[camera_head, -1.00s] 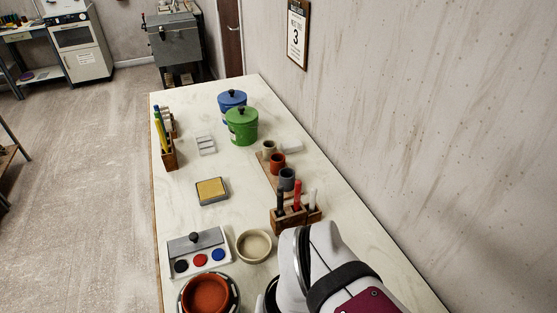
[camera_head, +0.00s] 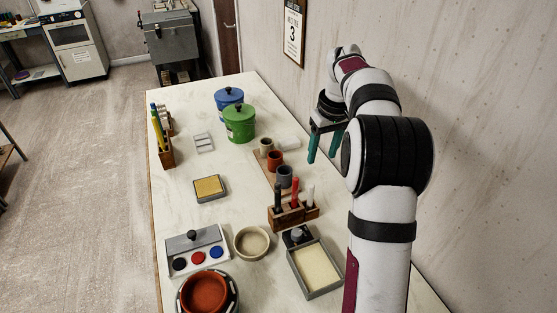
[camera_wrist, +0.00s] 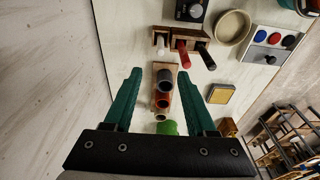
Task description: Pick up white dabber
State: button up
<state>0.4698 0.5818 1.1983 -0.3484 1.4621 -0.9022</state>
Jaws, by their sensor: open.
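The white dabber (camera_head: 310,195) stands upright at the right end of a small wooden rack (camera_head: 291,219), beside a red dabber (camera_head: 296,194) and a black dabber (camera_head: 279,197). In the wrist view the white dabber (camera_wrist: 161,45) is the leftmost of the three, above the gap between my fingers. My gripper (camera_head: 323,152) is open and empty, with teal fingers pointing down. It is in the air near the wall, farther back than the rack. In the wrist view my gripper (camera_wrist: 161,75) frames the small cups between its fingers. The white dabber's lower part is hidden in the rack.
Grey, red and tan cups stand on a wooden strip (camera_head: 268,177) behind the rack. A green lidded pot (camera_head: 239,123) and a blue one (camera_head: 228,97) stand farther back. A grey tray (camera_head: 316,270) and tan bowl (camera_head: 251,243) are in front. The table's middle left is fairly clear.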

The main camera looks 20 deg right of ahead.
aim_at(312, 186)
jog(key=w+f, duration=0.1)
jog(key=f, duration=0.4)
jog(key=w+f, duration=0.1)
jog(key=f, duration=0.9)
jog(key=shift+w+a+f, duration=0.1)
jog(key=shift+w+f, duration=0.3)
grip_shut()
